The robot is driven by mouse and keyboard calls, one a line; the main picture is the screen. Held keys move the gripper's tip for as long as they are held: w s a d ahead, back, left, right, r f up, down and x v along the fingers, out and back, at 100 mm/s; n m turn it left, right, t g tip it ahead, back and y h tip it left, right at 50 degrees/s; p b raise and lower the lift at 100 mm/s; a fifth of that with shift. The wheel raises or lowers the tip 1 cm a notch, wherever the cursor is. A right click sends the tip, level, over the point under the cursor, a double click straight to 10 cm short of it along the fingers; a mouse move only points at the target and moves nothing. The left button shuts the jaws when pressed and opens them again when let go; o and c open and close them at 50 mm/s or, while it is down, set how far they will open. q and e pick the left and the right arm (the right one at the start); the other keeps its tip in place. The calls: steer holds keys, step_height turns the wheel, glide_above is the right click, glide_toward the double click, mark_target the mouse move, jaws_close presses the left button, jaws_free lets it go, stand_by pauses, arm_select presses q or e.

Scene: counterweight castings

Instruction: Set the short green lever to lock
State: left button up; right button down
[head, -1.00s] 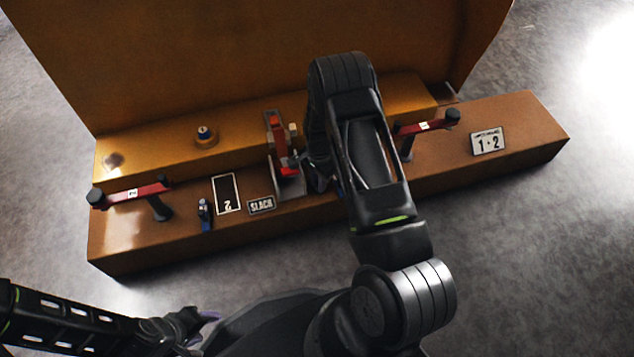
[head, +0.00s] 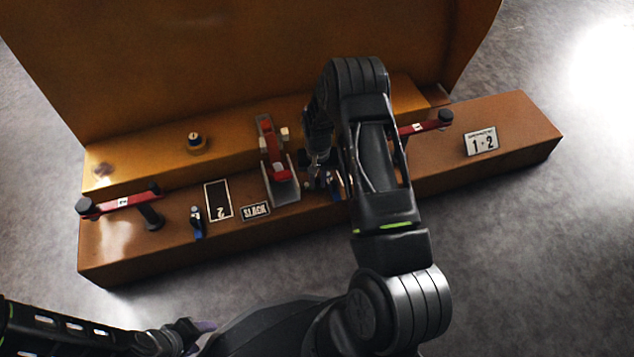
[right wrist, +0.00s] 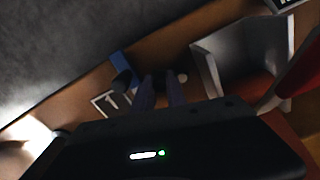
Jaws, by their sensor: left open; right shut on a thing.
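I cannot make out a green lever in either view; the spot at my right gripper is partly hidden by my arm. My right gripper (head: 318,183) is low at the brown bench (head: 240,238), just right of a metal channel with a red lever (head: 271,145). In the right wrist view its fingers (right wrist: 161,92) are close together; what they hold is hidden. A small pale knob (right wrist: 182,77) is beside the fingertips and a blue lever (right wrist: 121,64) stands to their left. My left gripper (head: 197,329) is open and empty at the bottom, away from the bench.
Another blue lever (head: 197,222) stands left of the SLACK plate (head: 255,211). A red-barred handle (head: 122,202) is at the left end and another (head: 425,126) at the right. A round knob (head: 196,143) sits on the rear step. A "1-2" plate (head: 481,142) lies at right.

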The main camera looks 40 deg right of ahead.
mark_target(318, 179)
steer(key=shift+w+d+n, duration=0.1)
steer(key=shift+n, duration=0.3)
steer(key=c, duration=1.3)
jaws_free()
steer(key=shift+c, duration=0.2)
steer(key=shift+r, duration=0.1)
step_height(318, 179, up, 8)
steer(key=p, duration=0.3)
steer(key=shift+f, duration=0.2)
